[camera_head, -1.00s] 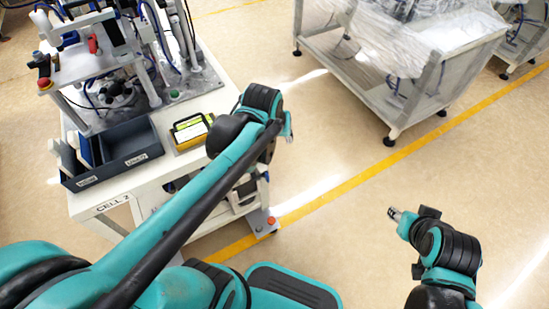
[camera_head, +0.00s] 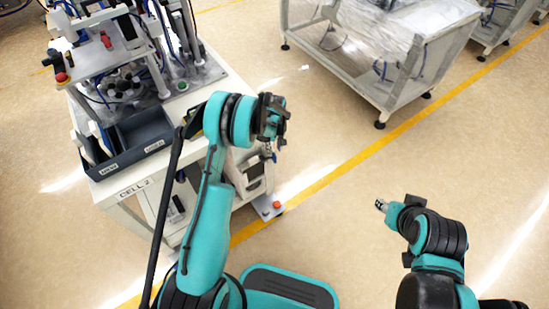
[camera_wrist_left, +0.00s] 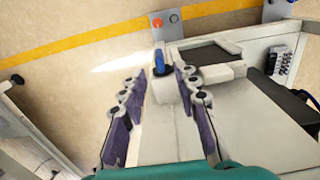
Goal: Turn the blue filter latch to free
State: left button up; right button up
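The blue filter latch (camera_wrist_left: 159,62) is a small upright blue lever on a pale block, seen in the left wrist view. My left gripper (camera_wrist_left: 160,88) is open. Its two purple-padded fingers stand on either side of the latch's line, with the latch just past the fingertips and no contact that I can make out. In the head view my left gripper (camera_head: 272,122) hangs beside the right side of the white cart (camera_head: 130,188), and I cannot make out the latch there. My right gripper (camera_head: 382,205) is small and far from the cart, its fingers unclear.
A grey bin (camera_head: 140,137) and a fixture with tubes stand on the cart. A pale unit (camera_head: 247,172) sits at its side above a foot plate with a red knob (camera_head: 276,205). Another wrapped cart (camera_head: 400,70) stands behind. The floor at right is clear.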

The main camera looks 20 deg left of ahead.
aim_at(274, 155)
pick_arm(q)
notch_tip(274, 155, down, 7)
jog(key=b, duration=0.2)
jog(key=shift+f+b, duration=0.15)
jog(key=shift+b, duration=0.25)
grip_shut()
